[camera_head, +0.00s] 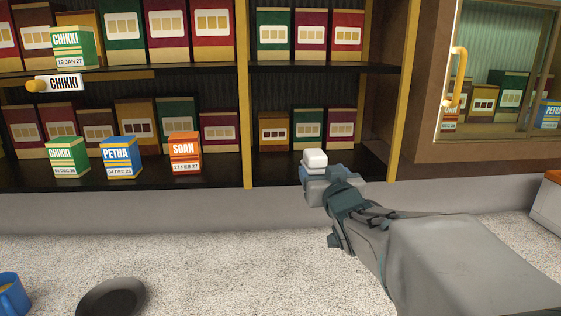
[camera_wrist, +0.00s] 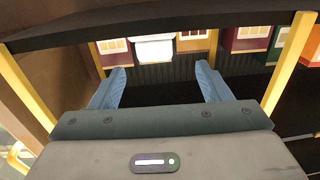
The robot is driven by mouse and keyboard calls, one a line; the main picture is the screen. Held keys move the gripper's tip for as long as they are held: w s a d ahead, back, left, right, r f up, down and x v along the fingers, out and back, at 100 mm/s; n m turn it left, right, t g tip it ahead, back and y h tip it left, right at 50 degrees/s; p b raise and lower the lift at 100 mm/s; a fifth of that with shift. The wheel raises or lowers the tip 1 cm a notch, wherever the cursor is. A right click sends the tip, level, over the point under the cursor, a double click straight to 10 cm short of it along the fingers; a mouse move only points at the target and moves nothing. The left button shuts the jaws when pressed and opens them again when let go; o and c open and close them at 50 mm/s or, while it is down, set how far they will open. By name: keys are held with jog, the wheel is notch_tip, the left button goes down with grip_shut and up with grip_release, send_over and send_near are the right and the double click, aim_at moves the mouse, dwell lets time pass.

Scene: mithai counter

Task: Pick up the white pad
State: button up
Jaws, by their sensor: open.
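The white pad (camera_head: 314,157) is a small rounded block on the right lower shelf bay, just beyond the end of my arm. It also shows in the wrist view (camera_wrist: 154,48), ahead of the fingertips and roughly between them, a little left of centre. My gripper (camera_wrist: 161,72) is open, with its two blue fingers spread wide and nothing between them. In the head view my gripper (camera_head: 325,178) is at the shelf's front and hides the pad's lower part. I cannot tell whether anything touches the pad.
The lower shelf (camera_head: 275,172) has boxes at its back, and a yellow post (camera_head: 246,110) stands left of the bay. Another post (camera_head: 400,100) stands right. Chikki, petha and soan boxes (camera_head: 122,157) stand in the left bay. A blue mug (camera_head: 12,295) is at lower left.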

aim_at(316, 152)
jog(key=w, duration=0.4)
jog(key=shift+w+a, duration=0.1)
jog(key=shift+w, duration=0.25)
jog(key=shift+w+d+r+p, duration=0.2)
jog(key=shift+w+p, duration=0.3)
jog(key=shift+w, duration=0.4)
jog(key=shift+w+d+r+p, duration=0.15)
jog(key=shift+w+p, duration=0.3)
jog(key=shift+w, duration=0.45)
jog(key=shift+w+a, duration=0.15)
jog(key=shift+w, duration=0.7)
jog(key=c, duration=1.1)
